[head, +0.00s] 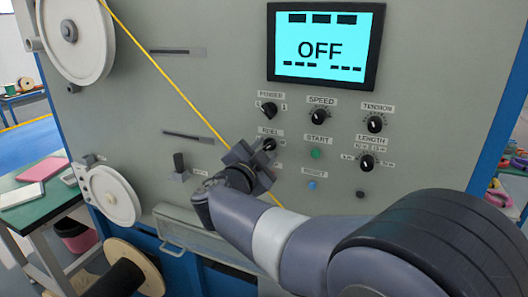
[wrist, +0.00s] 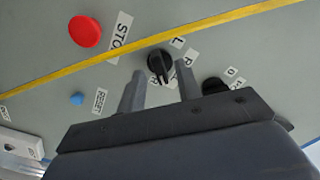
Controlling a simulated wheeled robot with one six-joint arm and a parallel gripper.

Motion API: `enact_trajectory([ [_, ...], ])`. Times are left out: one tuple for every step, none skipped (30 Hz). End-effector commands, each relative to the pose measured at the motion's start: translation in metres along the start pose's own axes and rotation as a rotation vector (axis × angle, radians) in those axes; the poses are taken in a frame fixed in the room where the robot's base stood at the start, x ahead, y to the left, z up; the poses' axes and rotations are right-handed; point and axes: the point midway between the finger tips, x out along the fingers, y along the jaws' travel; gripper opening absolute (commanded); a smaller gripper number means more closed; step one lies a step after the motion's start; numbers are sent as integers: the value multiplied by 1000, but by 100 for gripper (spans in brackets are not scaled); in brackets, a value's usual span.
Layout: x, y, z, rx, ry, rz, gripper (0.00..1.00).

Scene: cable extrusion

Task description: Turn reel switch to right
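The reel switch (head: 269,144) is a black rotary knob under the REEL label on the grey machine panel. In the wrist view it is the black knob (wrist: 160,65) with L and R labels beside it. My gripper (head: 257,160) is close to the panel, just below and left of the reel switch in the head view. In the wrist view my gripper (wrist: 161,80) is open, with one finger on each side of the knob's near end. I cannot tell whether the fingers touch it.
The POWER knob (head: 268,109) is above the reel switch; the SPEED knob (head: 319,116) and green START button (head: 315,154) are to the right. A red button (wrist: 85,31) shows in the wrist view. A yellow cable (head: 170,82) crosses the panel. The screen (head: 325,47) reads OFF.

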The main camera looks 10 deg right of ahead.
Motion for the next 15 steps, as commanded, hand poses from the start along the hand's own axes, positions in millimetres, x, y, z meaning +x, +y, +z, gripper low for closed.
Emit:
enact_trajectory([
  [-6, 0, 1, 2, -2, -3, 33],
  [-11, -1, 1, 2, -3, -4, 33],
  [-18, 0, 1, 1, -3, -5, 33],
  [-23, 0, 1, 0, -4, -5, 33],
  [-29, 0, 2, 1, -4, -5, 33],
  [-37, -1, 2, 3, -4, -6, 33],
  [-43, 0, 2, 2, -5, -6, 33],
  [-49, 0, 2, 1, -5, -6, 33],
  [-56, 0, 2, 1, -5, -5, 33],
  [-62, 0, 2, 2, -5, -5, 33],
  [-66, 0, 2, 2, -5, -6, 33],
  [-73, 0, 2, 2, -4, -5, 33],
  [-78, 0, 1, 2, -5, -5, 33],
  [-82, 0, 1, 2, -4, -4, 33],
  [-86, 0, 1, 1, -4, -4, 33],
])
